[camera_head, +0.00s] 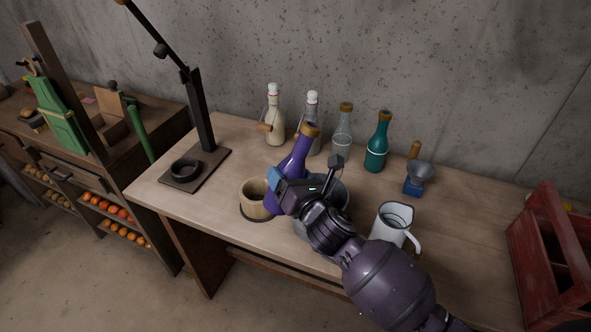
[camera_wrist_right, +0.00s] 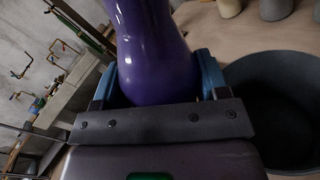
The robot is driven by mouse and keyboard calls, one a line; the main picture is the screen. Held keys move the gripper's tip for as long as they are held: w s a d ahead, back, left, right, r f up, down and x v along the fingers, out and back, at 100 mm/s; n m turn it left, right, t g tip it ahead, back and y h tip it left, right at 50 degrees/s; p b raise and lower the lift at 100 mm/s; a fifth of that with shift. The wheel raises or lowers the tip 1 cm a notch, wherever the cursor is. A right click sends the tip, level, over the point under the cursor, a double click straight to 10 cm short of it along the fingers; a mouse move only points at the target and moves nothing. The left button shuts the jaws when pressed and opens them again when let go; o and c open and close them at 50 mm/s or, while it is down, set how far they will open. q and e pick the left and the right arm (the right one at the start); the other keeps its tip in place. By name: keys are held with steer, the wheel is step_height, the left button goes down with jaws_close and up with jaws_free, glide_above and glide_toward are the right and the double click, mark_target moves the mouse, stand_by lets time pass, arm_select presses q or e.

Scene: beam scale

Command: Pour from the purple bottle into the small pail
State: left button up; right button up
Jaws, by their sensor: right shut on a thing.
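The purple bottle (camera_head: 293,165) has a tan stopper or rim at its top and tilts to the right in the head view. My right gripper (camera_head: 279,188) is shut on its lower body, and the purple bottle (camera_wrist_right: 152,55) also fills the middle of the right wrist view between the two fingers (camera_wrist_right: 155,85). A small wooden pail (camera_head: 254,199) stands on the table just left of the bottle's base. A larger grey vessel (camera_head: 340,190) stands right of the bottle, partly hidden by my right arm; it also shows in the wrist view (camera_wrist_right: 285,100). My left gripper is not in view.
Cream (camera_head: 274,120), clear (camera_head: 342,135) and teal (camera_head: 377,147) bottles stand at the back. A white jug (camera_head: 391,226) and a blue grinder-like item (camera_head: 415,183) are right. A red crate (camera_head: 550,260) stands far right. A dark beam stand (camera_head: 205,160) is left.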

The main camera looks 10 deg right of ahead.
mark_target(267, 201)
steer(key=a+m+b, duration=0.1)
steer(key=a+f+m+b, duration=0.1)
steer(key=b, duration=0.1)
steer(key=shift+s+f, duration=0.25)
steer(key=shift+s, duration=0.1)
steer(key=shift+s+a+f+m+b, duration=0.15)
steer(key=shift+a+f+m+b, duration=0.25)
steer(key=shift+a+m+b, duration=0.4)
steer(key=shift+s+a+m+b, duration=0.1)
steer(key=shift+a+m+b, duration=0.05)
steer(key=shift+m+b, duration=0.4)
steer(key=m+b, duration=0.1)
steer(key=a+m, duration=0.1)
steer(key=m, duration=0.1)
steer(key=shift+s+a+f+b, duration=0.15)
steer(key=shift+s+a+b, duration=0.15)
steer(key=shift+b, duration=0.1)
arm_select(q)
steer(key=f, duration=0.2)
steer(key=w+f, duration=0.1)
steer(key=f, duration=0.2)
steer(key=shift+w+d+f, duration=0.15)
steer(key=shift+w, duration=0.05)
arm_select(e)
steer(key=shift+w+d+r, duration=0.1)
steer(key=shift+r, duration=0.15)
